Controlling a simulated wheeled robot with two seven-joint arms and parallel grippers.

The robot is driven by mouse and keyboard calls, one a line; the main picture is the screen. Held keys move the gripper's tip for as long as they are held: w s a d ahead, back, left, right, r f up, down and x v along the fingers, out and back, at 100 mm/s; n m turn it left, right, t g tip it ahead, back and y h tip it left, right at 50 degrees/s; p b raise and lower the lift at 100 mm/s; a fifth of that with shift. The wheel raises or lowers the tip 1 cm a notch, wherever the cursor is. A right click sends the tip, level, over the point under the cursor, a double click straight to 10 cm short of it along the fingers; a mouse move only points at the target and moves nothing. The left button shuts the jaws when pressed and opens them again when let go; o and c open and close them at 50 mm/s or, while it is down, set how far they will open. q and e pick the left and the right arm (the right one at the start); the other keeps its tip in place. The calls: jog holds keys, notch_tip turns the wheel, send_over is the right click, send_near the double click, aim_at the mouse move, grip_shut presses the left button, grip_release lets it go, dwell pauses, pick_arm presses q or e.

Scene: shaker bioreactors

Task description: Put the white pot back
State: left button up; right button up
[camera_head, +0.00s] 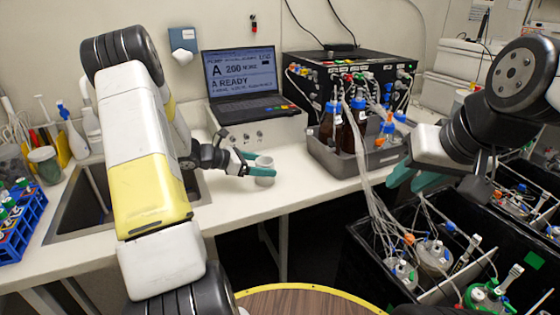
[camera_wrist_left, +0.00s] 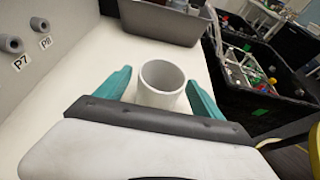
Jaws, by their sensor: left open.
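The white pot (camera_head: 264,172) stands upright on the white bench in front of the laptop's grey box. In the left wrist view the pot (camera_wrist_left: 161,84) is open-topped and looks empty. My left gripper (camera_head: 255,168) is open, with its teal fingers on either side of the pot; in the left wrist view, gaps show between the fingers (camera_wrist_left: 160,92) and the pot. My right gripper (camera_head: 418,179) hangs in the air over the black crates at the right, its teal fingers apart with nothing seen between them.
A grey tray (camera_head: 350,160) with brown bottles stands right of the pot. A laptop (camera_head: 241,77) sits on a grey box behind it. A sink (camera_head: 90,205) and a blue rack (camera_head: 22,232) are at the left. Tubes run down to the black crates (camera_head: 380,250).

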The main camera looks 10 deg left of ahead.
pick_arm(q)
jog(key=v, duration=0.7)
jog(key=shift+s+a+r, duration=0.1)
jog(key=shift+s+a, duration=0.05)
jog(key=shift+a, duration=0.05)
jog(key=s+d+r+m+g+y, duration=0.3)
jog(key=s+d+r+m+g, duration=0.2)
jog(key=s+d+r+m, duration=0.7)
jog(key=s+r+m+t+y, duration=0.2)
jog(key=s+m+y, duration=0.1)
jog(key=s+m, duration=0.3)
jog(key=s+r+m+t+y, duration=0.1)
jog(key=s+r+m+y, duration=0.2)
jog(key=s+m, duration=0.4)
jog(key=shift+s+a+r+t, duration=0.2)
jog(key=shift+s+a+t, duration=0.2)
jog(key=shift+s, duration=0.65)
